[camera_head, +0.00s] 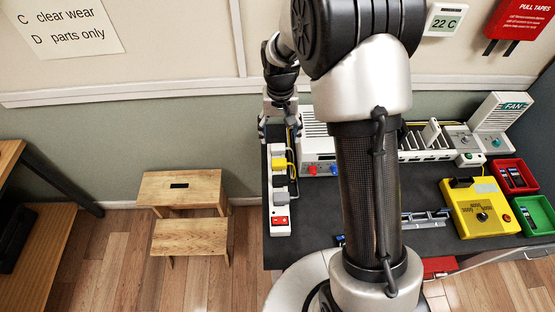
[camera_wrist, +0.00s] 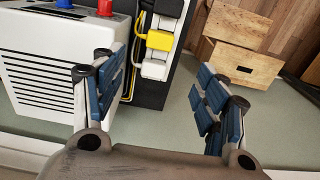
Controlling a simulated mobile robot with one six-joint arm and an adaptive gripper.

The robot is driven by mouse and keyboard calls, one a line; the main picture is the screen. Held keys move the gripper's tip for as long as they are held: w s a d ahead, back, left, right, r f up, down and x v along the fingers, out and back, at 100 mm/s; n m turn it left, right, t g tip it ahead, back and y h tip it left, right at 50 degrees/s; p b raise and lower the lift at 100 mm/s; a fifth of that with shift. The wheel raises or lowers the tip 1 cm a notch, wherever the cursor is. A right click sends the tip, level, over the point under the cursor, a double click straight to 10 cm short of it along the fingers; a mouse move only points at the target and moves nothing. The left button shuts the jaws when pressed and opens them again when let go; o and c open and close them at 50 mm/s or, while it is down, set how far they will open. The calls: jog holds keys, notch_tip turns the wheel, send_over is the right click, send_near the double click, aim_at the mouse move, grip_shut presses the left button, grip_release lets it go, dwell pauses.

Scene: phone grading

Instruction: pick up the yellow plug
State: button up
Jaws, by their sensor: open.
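The yellow plug (camera_head: 278,163) sits in a white power strip (camera_head: 279,210) along the left side of the dark bench. In the wrist view the yellow plug (camera_wrist: 159,41) lies beyond the fingertips, with its yellow cord running off to the left. My gripper (camera_head: 281,130) is over the far end of the strip, on the wall side of the plug. In the wrist view my gripper (camera_wrist: 162,78) is open, its blue-padded fingers wide apart and nothing between them. My arm hides the middle of the bench in the head view.
A grey plug (camera_head: 280,196) and a red switch (camera_head: 280,221) are on the same strip. A white unit with red and blue knobs (camera_wrist: 35,75) stands close to the left finger. A wooden step stool (camera_head: 183,187) is left of the bench.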

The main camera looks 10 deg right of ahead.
aim_at(279, 163)
notch_tip(279, 163, down, 16)
jog(key=b, duration=0.4)
jog(key=shift+r, duration=0.15)
jog(key=shift+r, duration=0.1)
jog(key=shift+c, duration=0.4)
jog(key=c, duration=1.1)
